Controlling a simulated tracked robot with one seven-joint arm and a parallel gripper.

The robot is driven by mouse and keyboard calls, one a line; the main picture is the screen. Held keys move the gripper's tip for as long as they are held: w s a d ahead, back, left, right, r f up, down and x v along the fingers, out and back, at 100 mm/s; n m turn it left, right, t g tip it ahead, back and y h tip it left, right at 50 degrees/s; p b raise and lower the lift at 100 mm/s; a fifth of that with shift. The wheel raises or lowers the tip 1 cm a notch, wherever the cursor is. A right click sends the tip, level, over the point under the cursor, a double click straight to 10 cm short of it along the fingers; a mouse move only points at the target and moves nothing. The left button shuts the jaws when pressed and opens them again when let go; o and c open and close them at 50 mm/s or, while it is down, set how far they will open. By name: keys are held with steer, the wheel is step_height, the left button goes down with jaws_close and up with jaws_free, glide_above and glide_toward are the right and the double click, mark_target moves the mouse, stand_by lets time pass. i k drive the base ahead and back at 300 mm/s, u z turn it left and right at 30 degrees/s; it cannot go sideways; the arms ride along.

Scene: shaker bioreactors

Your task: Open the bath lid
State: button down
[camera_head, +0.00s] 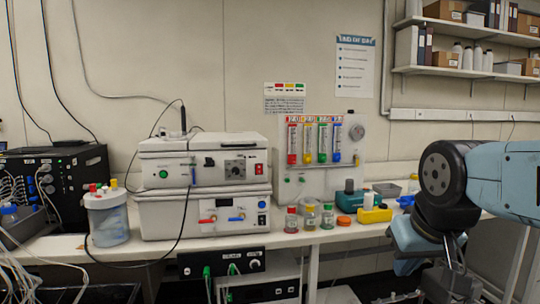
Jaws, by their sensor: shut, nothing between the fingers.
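A white two-level bench unit (203,165) stands left of centre on the bench. Its upper box carries a flat white lid (200,145), which lies down and looks closed. The lower box (202,212) has red and blue taps on its front and a pale top under the upper box. The picture does not show clearly which box is the bath. My arm (500,185) comes in from the right and bends down at its black joint. My gripper's fingers are not seen; the arm's lower end runs towards the bottom edge, well right of the white unit.
A lidded jar (108,218) and a black box (60,172) stand left of the unit. Small bottles (310,214), a yellow item (374,214) and a teal box (349,201) are to its right. Colored tubes hang on a panel (345,180) behind. Cables cross the unit's front.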

mark_target(238, 140)
steer(key=z, duration=0.2)
steer(key=i, duration=1)
steer(key=u, duration=0.1)
